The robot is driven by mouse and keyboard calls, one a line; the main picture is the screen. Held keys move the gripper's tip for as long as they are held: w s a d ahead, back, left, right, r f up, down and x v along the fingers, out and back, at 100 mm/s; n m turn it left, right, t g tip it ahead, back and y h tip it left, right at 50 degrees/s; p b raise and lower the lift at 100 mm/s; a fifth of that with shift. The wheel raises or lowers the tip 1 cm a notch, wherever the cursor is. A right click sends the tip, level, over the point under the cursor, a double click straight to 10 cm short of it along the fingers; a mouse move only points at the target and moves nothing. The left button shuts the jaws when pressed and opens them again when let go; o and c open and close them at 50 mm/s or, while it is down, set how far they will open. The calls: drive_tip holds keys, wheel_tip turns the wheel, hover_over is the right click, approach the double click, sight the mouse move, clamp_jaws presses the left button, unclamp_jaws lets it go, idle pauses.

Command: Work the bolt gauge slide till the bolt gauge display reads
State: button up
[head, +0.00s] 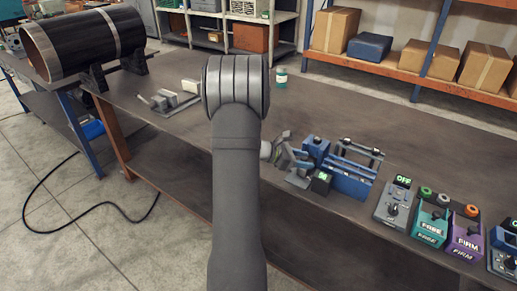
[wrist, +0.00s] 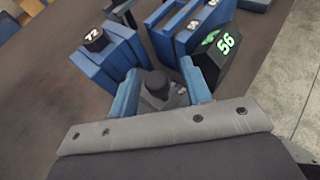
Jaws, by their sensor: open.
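The blue bolt gauge (head: 348,182) lies on the bench, right of my arm in the head view. Its black display (wrist: 222,48) shows green digits that look like 56; in the head view the display (head: 321,178) is too small to read. A dark round knob on a grey piece, seemingly the gauge slide (wrist: 159,86), stands between my fingers in the wrist view. My gripper (wrist: 162,92) is open, with one blue finger on each side of the knob. Whether either finger touches it is unclear. In the head view my arm partly hides my gripper (head: 287,156).
A blue block marked 72 (wrist: 95,42) stands beside the knob. Switch boxes marked OFF (head: 395,204), FREE (head: 430,222) and FIRM (head: 465,235) line the bench to the right. A dark pipe (head: 80,42) rests on supports at the left. The bench behind the gauge is mostly clear.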

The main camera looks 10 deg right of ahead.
drive_tip(key=v, duration=1.6)
drive_tip(key=shift+w+a+r, duration=0.2)
drive_tip(key=shift+a+r, duration=0.1)
drive_tip(key=d+r+m+y, duration=1.2)
drive_tip(key=d+y, duration=0.2)
drive_tip(key=d, duration=0.2)
wheel_tip(320, 180, down, 17)
drive_tip(key=shift+a, duration=0.1)
